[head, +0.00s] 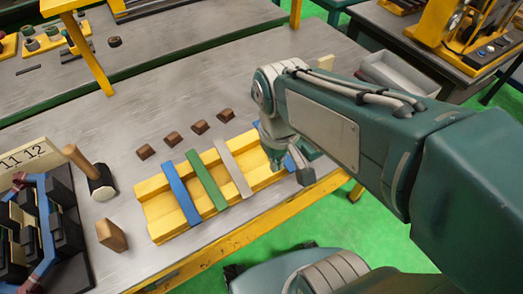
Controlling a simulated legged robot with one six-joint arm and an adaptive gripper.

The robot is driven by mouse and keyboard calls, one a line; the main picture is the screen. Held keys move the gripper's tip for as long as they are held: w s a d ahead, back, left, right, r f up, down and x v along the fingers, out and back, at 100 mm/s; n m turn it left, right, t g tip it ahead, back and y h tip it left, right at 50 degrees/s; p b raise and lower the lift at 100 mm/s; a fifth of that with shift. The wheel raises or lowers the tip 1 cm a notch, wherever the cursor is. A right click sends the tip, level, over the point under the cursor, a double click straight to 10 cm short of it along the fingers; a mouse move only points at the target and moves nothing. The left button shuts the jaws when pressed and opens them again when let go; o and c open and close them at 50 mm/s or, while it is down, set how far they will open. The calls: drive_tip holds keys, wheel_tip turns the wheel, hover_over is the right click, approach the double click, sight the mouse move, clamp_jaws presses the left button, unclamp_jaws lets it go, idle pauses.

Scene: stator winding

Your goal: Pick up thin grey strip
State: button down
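Several small brown blocks (172,139) lie in a row behind the holder. A mallet (92,172), a wooden block (112,235) and a dark rack (45,230) stand to the left. A grey tray (398,73) is behind my arm.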

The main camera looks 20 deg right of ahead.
drive_tip(key=shift+s+d, duration=0.1)
drive_tip(key=shift+s, duration=0.05)
drive_tip(key=shift+c, duration=1.4)
unclamp_jaws()
drive_tip(key=shift+r, duration=0.1)
